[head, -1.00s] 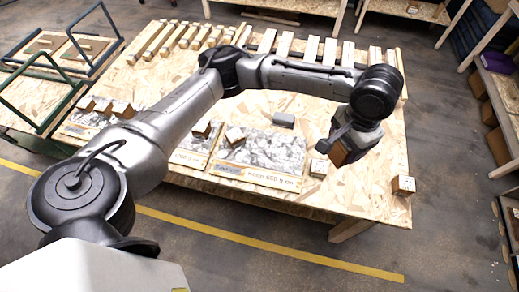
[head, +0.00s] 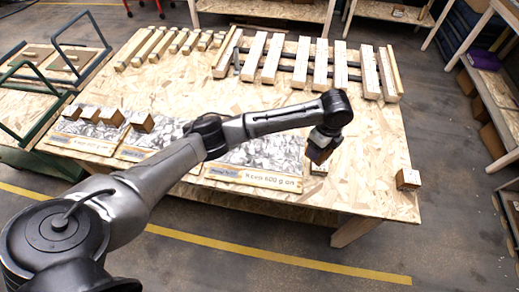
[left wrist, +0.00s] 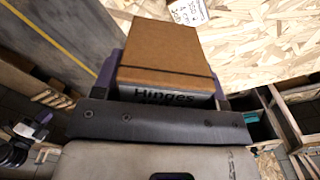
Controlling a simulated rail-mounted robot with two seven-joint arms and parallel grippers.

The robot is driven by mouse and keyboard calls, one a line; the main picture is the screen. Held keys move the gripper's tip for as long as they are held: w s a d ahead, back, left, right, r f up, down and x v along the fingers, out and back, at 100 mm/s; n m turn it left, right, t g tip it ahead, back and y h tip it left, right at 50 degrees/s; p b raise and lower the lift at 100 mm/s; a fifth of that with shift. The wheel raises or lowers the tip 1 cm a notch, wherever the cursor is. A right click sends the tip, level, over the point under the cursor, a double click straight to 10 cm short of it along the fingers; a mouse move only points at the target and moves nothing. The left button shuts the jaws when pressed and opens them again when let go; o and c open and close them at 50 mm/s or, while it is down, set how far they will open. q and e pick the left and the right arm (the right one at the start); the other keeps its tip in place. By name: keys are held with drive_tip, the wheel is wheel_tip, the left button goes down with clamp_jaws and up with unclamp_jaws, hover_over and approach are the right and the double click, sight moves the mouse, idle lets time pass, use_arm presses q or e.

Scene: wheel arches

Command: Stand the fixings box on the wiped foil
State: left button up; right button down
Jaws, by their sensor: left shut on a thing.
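My left gripper (head: 321,148) is shut on a brown cardboard box (left wrist: 160,55), over the table's right part. In the left wrist view the box's dark-lettered label reads "Hinges"; its lower part is hidden by the gripper. Foil panels with printed front strips lie along the table's front: a left one (head: 75,129), a middle one (head: 160,132) and a right one (head: 265,155). The right strip seems to read "Keep 600 g on"; the rest is unclear. I cannot tell which foil is wiped. The held box is right of the right panel.
Small boxes stand on the left foil (head: 90,114), and one is at the middle foil's back (head: 142,122). Wooden slats (head: 300,62) line the back. My arm hides part of the panels.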

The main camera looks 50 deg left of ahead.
use_arm(q)
drive_tip(key=shift+w+a+f+m, duration=0.1)
drive_tip(key=shift+a+f+m, duration=0.15)
drive_tip(key=shift+f+m, duration=0.4)
drive_tip(key=b, duration=0.2)
approach(289, 152)
drive_tip(key=shift+a+f+b, duration=0.1)
drive_tip(key=shift+f+b, duration=0.15)
drive_tip(key=shift+b, duration=0.05)
drive_tip(key=shift+f+b, duration=0.45)
drive_tip(key=shift+f, duration=1.5)
drive_tip(key=shift+f, duration=0.15)
drive_tip(key=o, duration=1.2)
